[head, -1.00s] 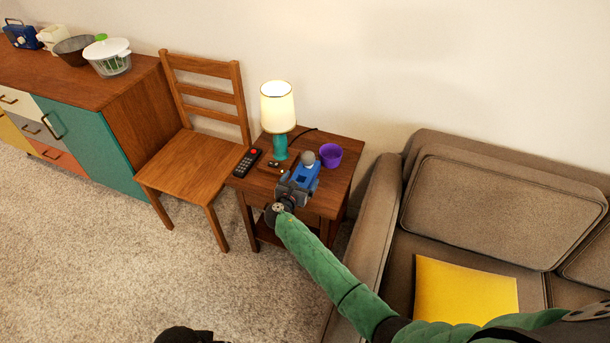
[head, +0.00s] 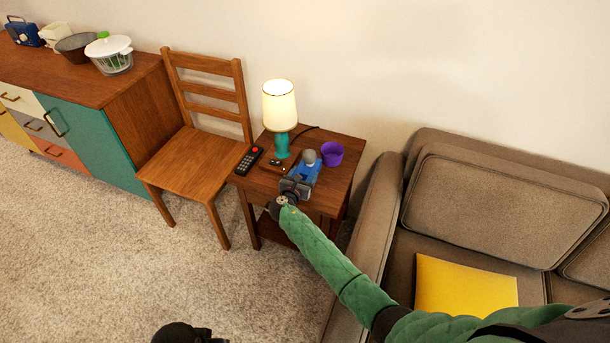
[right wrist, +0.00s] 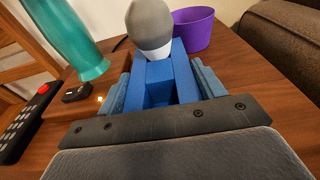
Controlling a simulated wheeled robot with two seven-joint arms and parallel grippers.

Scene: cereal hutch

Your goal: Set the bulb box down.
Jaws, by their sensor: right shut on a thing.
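The blue bulb box (head: 308,169), with a grey bulb shape at its top end, is over the wooden side table (head: 340,182). My right gripper (head: 300,182) is shut on it. In the right wrist view the bulb box (right wrist: 160,75) sits between the two blue-grey fingers, with the grey bulb (right wrist: 150,25) beyond. The box is low over the tabletop; I cannot tell whether its underside touches. A black part at the bottom edge of the head view looks like my left gripper (head: 190,334), mostly cut off, its jaws unclear.
On the side table are a teal lamp (head: 281,138), a black remote (head: 249,160), a small dark device (head: 276,162) and a purple cup (head: 332,154), close beside the box. A wooden chair (head: 190,158) stands left, a brown sofa (head: 470,210) right. Bare tabletop shows right of the gripper.

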